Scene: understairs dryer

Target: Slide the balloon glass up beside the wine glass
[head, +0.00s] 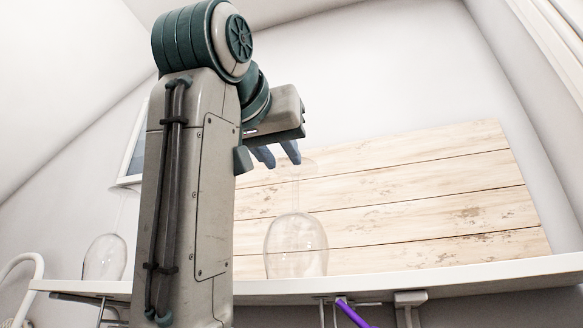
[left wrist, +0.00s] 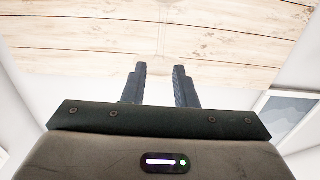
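Two clear glasses stand upside down on the white shelf (head: 430,281), bowls low and stems up. The nearer, wider one, which looks like the balloon glass (head: 296,247), is at the middle in the head view. The other, likely the wine glass (head: 105,258), is at the left, with a wide gap between them partly hidden by my arm. My left gripper (head: 277,155) is above the middle glass, near the top of its stem. In the left wrist view its fingers (left wrist: 160,72) are apart, with a faint glass outline beyond them; contact cannot be told. My right gripper is not in view.
A wooden plank panel (head: 420,200) rises behind the shelf. A framed picture (head: 133,150) hangs at the left, partly behind my arm. A purple object (head: 354,315) and brackets (head: 410,299) are under the shelf. The shelf right of the middle glass looks clear.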

